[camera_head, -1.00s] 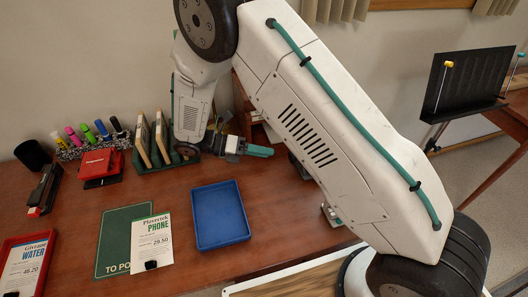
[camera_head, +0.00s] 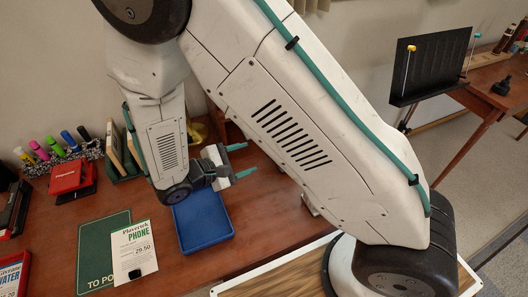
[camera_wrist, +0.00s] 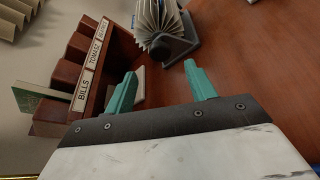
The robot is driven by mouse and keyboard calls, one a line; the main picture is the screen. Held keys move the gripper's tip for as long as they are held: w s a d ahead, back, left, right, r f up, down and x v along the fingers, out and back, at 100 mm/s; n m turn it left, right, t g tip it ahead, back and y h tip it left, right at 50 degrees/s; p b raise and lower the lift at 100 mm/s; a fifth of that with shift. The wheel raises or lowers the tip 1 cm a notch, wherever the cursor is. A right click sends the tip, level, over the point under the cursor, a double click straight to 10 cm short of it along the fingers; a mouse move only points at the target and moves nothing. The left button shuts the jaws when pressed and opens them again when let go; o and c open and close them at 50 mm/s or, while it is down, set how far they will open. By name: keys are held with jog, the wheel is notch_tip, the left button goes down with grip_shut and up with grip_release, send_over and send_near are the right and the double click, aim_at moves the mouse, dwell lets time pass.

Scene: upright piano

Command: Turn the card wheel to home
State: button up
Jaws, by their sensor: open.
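The card wheel (camera_wrist: 158,22) shows at the top of the wrist view, a fan of white cards on a dark grey stand (camera_wrist: 178,48). It lies ahead of my fingertips, apart from them. Its upper part is cut off by the picture edge. In the head view I cannot make it out; my arm covers much of the desk's right side. My gripper (camera_head: 241,160) is open and empty, its two teal fingers pointing right above the desk. It also shows in the wrist view (camera_wrist: 160,70), with bare desk between the fingers.
A wooden sorter (camera_wrist: 95,62) labelled BILLS and TOMASZ stands close left of the card wheel in the wrist view, with a green book (camera_wrist: 42,104) in it. A blue tray (camera_head: 203,222) lies below my gripper.

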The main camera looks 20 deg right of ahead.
aim_at(266, 152)
jog(key=shift+m, duration=0.3)
jog(key=shift+d+f, duration=0.15)
jog(key=shift+d, duration=0.15)
jog(key=x, duration=0.7)
jog(key=shift+f, duration=0.1)
jog(key=shift+w, duration=0.1)
jog(key=c, duration=1)
